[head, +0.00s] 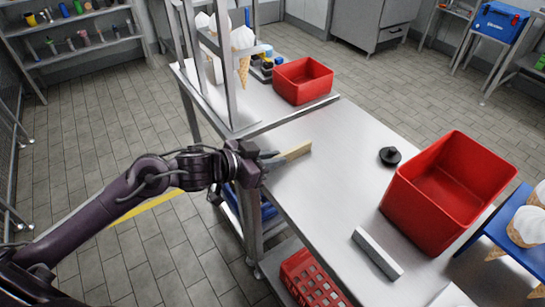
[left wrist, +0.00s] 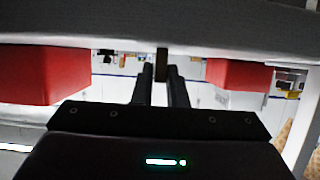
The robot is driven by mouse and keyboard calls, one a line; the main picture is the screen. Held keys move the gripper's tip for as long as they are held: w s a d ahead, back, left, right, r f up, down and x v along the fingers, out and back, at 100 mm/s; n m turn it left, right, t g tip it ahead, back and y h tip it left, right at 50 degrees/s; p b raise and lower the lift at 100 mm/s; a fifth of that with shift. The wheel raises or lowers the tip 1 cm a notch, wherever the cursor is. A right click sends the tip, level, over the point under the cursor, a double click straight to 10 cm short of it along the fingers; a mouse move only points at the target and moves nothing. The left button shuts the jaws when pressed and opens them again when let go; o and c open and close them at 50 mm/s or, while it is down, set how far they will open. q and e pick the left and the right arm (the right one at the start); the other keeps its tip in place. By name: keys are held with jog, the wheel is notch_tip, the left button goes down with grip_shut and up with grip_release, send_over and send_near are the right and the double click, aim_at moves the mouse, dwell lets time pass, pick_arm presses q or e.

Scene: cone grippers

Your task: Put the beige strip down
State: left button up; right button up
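The beige strip (head: 297,151) is in my left gripper (head: 274,158), at the left edge of the metal table (head: 330,185). Its beige end points right, over the table top. In the left wrist view, the strip (left wrist: 162,64) shows dark and end-on between the two fingers of the left gripper (left wrist: 161,75), which are close together on it. It lies close to the table surface; I cannot tell whether it touches. My right gripper is in neither view.
A large red bin (head: 414,205), a black knobbed disc (head: 390,156) and a grey bar (head: 377,254) are on the table's right and front. A smaller red bin (head: 302,82) and a metal frame (head: 231,70) stand behind. The table middle is clear.

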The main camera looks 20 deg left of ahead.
pick_arm(q)
jog(key=o, duration=0.4)
jog(key=shift+r, duration=0.2)
jog(key=shift+s+a, duration=0.25)
jog(key=shift+a, duration=0.05)
jog(key=p+v, duration=0.1)
jog(key=v, duration=1)
jog(key=shift+s+r, duration=0.15)
